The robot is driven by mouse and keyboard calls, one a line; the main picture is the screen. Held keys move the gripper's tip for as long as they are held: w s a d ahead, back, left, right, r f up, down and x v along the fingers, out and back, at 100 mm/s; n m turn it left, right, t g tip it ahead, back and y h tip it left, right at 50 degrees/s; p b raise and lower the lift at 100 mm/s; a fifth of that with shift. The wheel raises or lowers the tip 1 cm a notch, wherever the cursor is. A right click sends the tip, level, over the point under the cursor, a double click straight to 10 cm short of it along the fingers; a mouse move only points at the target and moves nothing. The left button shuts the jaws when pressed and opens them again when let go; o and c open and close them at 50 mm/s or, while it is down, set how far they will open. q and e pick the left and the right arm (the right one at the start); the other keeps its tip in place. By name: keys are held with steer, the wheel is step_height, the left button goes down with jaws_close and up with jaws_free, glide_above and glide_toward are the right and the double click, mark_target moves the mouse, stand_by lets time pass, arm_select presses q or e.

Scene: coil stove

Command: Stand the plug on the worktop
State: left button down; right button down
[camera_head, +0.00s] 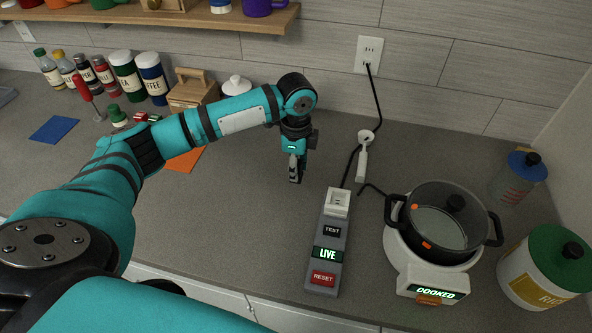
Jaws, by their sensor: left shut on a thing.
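A white plug-like piece (361,165) with a rounded top stands out on the worktop (240,215) near the wall. A black cord from the stove runs up to its lower end. I cannot tell whether it is upright or lying. My left gripper (295,180) points down to the left of this piece, apart from it. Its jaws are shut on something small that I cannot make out. A grey power bar (325,270) has a white socket (338,202) with nothing in it and a lit LIVE sign. My right gripper is not in view.
The white coil stove (415,277) bears a dark lidded pot (428,239) and a lit COOKED display. A rice jar (535,280) and a blue-lidded bottle (505,188) stand at right. Canisters, a wooden box and a lidded white pot stand at the back left. The worktop below my gripper is clear.

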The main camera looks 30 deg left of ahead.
arm_select(q)
steer(key=shift+w+a, duration=0.1)
steer(key=shift+w, duration=0.2)
steer(key=shift+f, duration=0.4)
step_height(320, 180, down, 2)
steer(key=shift+f+p, duration=0.1)
steer(key=shift+p, duration=0.6)
steer(key=shift+f, duration=0.3)
steer(key=shift+f, duration=0.15)
steer(key=c, duration=1)
jaws_free()
